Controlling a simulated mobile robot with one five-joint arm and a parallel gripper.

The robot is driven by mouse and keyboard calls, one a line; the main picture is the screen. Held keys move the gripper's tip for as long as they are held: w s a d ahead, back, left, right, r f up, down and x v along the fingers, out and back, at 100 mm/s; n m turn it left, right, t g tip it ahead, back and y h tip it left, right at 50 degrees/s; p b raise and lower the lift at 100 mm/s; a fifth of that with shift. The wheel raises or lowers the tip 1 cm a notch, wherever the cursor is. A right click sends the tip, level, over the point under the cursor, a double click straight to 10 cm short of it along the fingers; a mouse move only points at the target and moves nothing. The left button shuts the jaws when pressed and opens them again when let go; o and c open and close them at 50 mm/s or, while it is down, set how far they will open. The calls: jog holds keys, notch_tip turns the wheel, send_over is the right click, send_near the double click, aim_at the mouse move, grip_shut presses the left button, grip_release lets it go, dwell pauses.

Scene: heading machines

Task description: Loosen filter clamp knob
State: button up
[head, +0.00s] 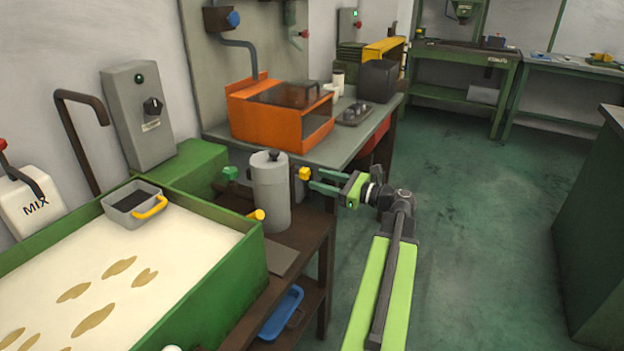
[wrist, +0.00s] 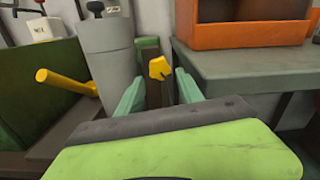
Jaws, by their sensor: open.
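The filter is an upright grey canister (head: 271,192) with a dark knob on its lid. A yellow clamp knob (head: 304,173) sticks out on its right side, and a green knob (head: 230,173) on its left. In the wrist view the yellow clamp knob (wrist: 159,68) shows between my two green fingers, with a gap on each side. My gripper (head: 316,179) is open and empty, its fingertips just right of the clamp knob. The canister (wrist: 108,50) is left of the fingers in the wrist view, its yellow spout or lever (wrist: 67,82) further left.
The canister stands on a brown shelf unit (head: 316,232) beside a green-walled vat (head: 200,292) of pale liquid. A grey bench (head: 350,145) with an orange box machine (head: 270,125) lies behind. A blue tray (head: 281,313) is below. The green floor at right is clear.

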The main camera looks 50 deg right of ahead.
jog(key=v, duration=1.3)
jog(key=shift+s, duration=0.3)
jog(key=shift+f, duration=0.1)
